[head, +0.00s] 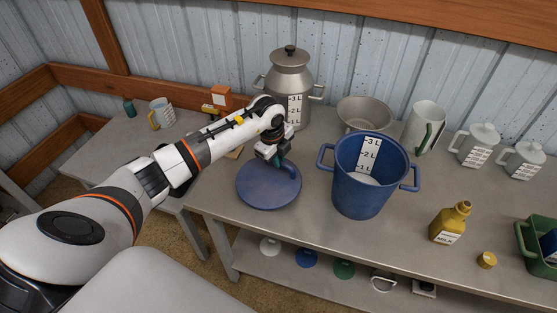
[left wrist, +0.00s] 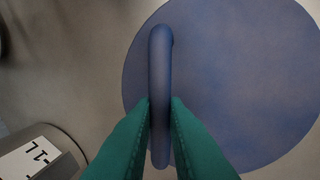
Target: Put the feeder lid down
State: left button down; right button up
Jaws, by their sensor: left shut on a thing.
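The feeder lid (head: 262,194) is a round blue disc with a raised handle. It is low over or on the grey table, left of the blue bucket; I cannot tell whether it touches the tabletop. My left gripper (head: 272,158) is above the lid and shut on its handle. In the left wrist view, the green fingers (left wrist: 160,115) press the blue handle (left wrist: 160,60) from both sides, and the disc (left wrist: 235,80) lies below. My right gripper is not in view.
The blue bucket (head: 360,195) stands right of the lid, and a metal milk can (head: 290,75) stands behind it. A colander (head: 365,114), a jug (head: 424,128) and a yellow bottle (head: 450,223) stand farther right. The table's front left edge (head: 210,215) is close to the lid.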

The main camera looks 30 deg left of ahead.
aim_at(273, 174)
pick_arm(q)
jog(key=shift+f, duration=0.8)
jog(key=c, duration=1.4)
grip_release()
jog(key=shift+c, duration=0.2)
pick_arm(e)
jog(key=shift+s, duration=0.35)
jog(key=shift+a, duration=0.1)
pick_arm(q)
jog(key=shift+r, duration=0.15)
notch_tip(273, 174, up, 12)
jog(key=s+b, duration=0.1)
jog(key=s, duration=0.1)
jog(key=shift+s+a, duration=0.15)
jog(key=shift+a, duration=0.05)
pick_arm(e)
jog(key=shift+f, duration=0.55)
pick_arm(q)
jog(key=shift+f, duration=0.2)
